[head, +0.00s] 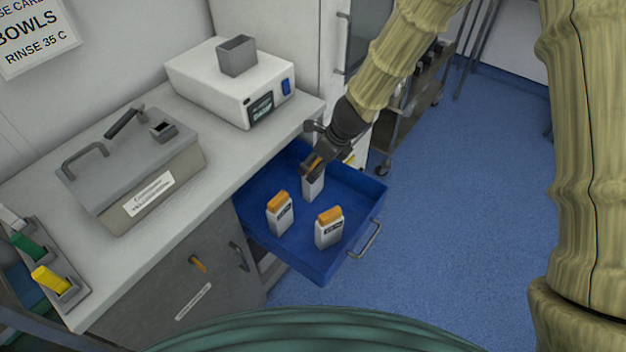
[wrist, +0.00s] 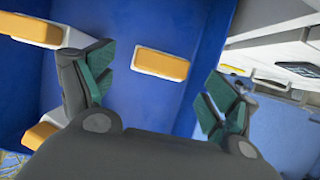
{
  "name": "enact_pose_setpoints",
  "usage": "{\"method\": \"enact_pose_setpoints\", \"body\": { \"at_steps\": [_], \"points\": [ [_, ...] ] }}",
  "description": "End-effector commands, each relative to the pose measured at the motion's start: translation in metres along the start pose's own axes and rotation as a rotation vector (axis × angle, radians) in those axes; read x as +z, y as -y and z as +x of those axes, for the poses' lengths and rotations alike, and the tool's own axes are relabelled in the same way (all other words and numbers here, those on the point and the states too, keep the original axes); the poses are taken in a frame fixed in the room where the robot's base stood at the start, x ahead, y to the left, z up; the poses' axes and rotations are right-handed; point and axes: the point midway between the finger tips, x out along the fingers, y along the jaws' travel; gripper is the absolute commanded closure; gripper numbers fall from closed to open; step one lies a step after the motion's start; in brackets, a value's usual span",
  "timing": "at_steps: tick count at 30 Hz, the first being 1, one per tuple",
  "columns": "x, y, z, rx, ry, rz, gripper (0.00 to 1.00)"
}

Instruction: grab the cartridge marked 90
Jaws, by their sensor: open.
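Three white cartridges with orange caps stand upright in an open blue drawer (head: 358,192). One is at the front left (head: 280,217), one at the front right (head: 329,232), and one at the back (head: 313,187). Their labels are too small to read, so I cannot tell which is marked 90. My gripper (head: 314,167) is at the top of the back cartridge and partly covers it. In the wrist view, an orange cap (wrist: 160,65) lies between the green fingertips, with gaps on both sides. The other two caps (wrist: 36,30) (wrist: 38,134) are left of the fingers.
A counter (head: 215,165) borders the drawer at left, with a white device (head: 215,88) and a grey lidded box (head: 125,165) on it. The drawer handle (head: 367,240) faces right. A wheeled cart (head: 415,105) stands behind. Blue floor at right is clear.

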Motion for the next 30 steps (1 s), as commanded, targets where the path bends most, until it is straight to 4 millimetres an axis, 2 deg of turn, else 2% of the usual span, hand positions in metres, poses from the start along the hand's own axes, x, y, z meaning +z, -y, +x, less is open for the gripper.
{"method": "enact_pose_setpoints", "body": {
  "at_steps": [5,16,27,28,30],
  "points": [
    [-0.001,-0.001,0.009,0.002,-0.001,0.001,0.12],
    [-0.001,-0.001,0.047,0.002,-0.001,0.000,0.12],
    [0.000,-0.001,0.053,-0.001,-0.001,0.000,0.12],
    [0.000,-0.001,0.053,-0.001,-0.001,0.000,0.14],
    [0.000,-0.001,0.053,0.000,-0.001,0.000,0.27]
  ]
}}
